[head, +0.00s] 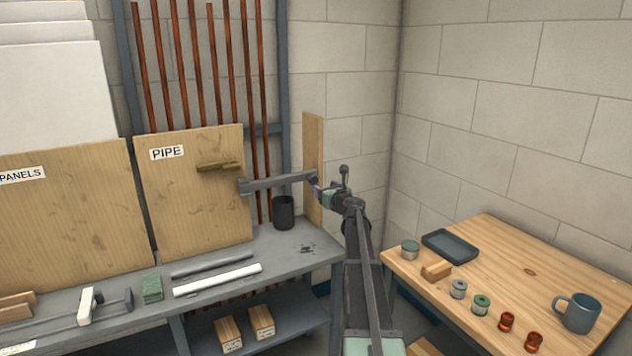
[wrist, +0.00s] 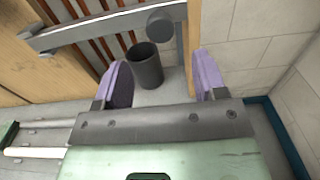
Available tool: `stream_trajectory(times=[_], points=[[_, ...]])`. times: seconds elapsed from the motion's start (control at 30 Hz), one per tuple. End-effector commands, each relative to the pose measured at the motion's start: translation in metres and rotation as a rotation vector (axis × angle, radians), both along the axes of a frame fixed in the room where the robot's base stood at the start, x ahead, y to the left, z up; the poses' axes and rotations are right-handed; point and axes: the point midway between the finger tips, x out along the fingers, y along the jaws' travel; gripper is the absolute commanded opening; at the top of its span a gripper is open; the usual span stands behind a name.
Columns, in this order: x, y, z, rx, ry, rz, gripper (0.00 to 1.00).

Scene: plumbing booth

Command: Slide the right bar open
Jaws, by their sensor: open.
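The right bar (head: 278,183) is a flat grey metal bar. It runs level from a bracket at the right edge of the PIPE panel (head: 190,215) across the opening to the wooden post (head: 313,135). In the wrist view the bar (wrist: 95,31) crosses the top, with a dark round knob (wrist: 160,25) near its right end. My gripper (head: 317,190) is at the bar's right end in the head view. In the wrist view its two purple fingers (wrist: 162,60) are apart with nothing between them, and the knob lies beyond the fingertips. Any contact is unclear.
A dark cup (head: 283,213) stands on the grey bench below the bar. Copper pipes (head: 200,70) stand behind the panel and bar. A white tube (head: 218,280) lies on the bench. A wooden table (head: 560,265) with a tray, mug and small parts is at right.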

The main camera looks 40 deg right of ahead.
Motion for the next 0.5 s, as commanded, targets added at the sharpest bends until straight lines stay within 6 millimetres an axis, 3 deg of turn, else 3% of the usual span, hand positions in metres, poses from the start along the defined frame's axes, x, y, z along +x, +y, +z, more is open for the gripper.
stream_trajectory(times=[0.3, 0.5], points=[[0.074, -0.014, 0.0, -0.003, 0.001, 0.002, 0.65], [0.093, -0.016, 0.0, -0.003, 0.002, 0.001, 0.65]])
